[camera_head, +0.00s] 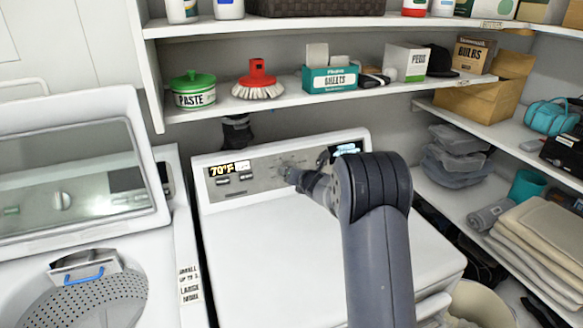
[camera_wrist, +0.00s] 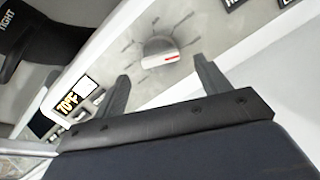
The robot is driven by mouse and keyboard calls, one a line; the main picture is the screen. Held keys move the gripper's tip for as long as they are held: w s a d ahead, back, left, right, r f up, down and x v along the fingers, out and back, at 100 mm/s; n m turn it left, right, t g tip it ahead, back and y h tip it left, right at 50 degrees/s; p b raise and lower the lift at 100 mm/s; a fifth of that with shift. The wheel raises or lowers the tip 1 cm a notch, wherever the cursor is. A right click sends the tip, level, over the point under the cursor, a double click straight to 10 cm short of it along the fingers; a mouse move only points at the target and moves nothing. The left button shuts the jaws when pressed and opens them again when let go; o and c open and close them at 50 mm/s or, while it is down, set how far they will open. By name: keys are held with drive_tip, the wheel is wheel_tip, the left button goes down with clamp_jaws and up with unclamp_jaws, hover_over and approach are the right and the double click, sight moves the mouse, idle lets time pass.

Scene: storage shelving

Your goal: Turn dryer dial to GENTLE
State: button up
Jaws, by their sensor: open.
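The dryer (camera_head: 280,225) stands in the middle of the head view with its grey control panel (camera_head: 232,172) along the back. In the wrist view the dryer dial (camera_wrist: 158,50) is a round silver-grey knob with a red mark on its bar handle. Radial marks surround it on the panel; no setting name is readable there. My gripper (camera_wrist: 163,82) is open, with its two fingers apart on either side below the dial. The dial is between and just beyond the fingertips, not gripped. In the head view my gripper (camera_head: 290,175) is at the panel and largely hides the dial.
A lit display reading 70°F (camera_wrist: 68,103) is left of the dial. The washer (camera_head: 180,230) stands left with its lid raised. A shelf (camera_head: 310,95) above the dryer holds a paste pot, brush and boxes. Side shelves (camera_head: 470,200) on the right hold folded towels.

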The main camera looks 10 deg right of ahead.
drive_tip(key=shift+p+x, duration=1)
drive_tip(key=shift+x, duration=1.45)
drive_tip(key=c, duration=0.9)
drive_tip(key=shift+b, duration=0.3)
drive_tip(key=shift+c, duration=0.2)
